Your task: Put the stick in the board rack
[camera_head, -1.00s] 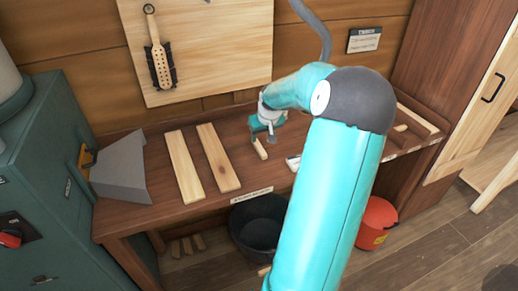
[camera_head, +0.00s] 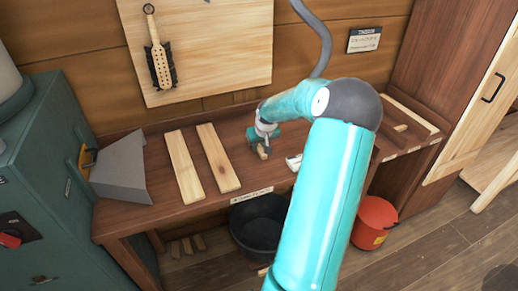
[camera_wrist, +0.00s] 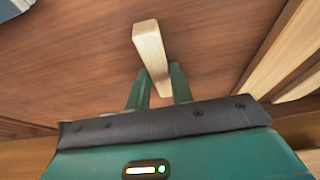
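The stick is a short, pale wooden bar (camera_head: 262,153) on the brown workbench, right of two long boards. My gripper (camera_head: 264,144) is low over it at the end of my arm. In the wrist view the stick (camera_wrist: 151,50) runs between the two green fingers of my gripper (camera_wrist: 160,85), its square end reaching past them. The fingers lie close along its sides, and I cannot tell whether they press on it. A slotted wooden structure with pale boards (camera_head: 408,112) is at the bench's right end, partly hidden by my arm. I cannot tell for sure whether it is the board rack.
Two pale boards (camera_head: 184,167) (camera_head: 218,158) lie flat left of the stick. A grey metal wedge-shaped thing (camera_head: 122,170) stands at the bench's left end. A small white item (camera_head: 294,162) lies right of my gripper. A black tub (camera_head: 258,222) and red bucket (camera_head: 374,221) stand below.

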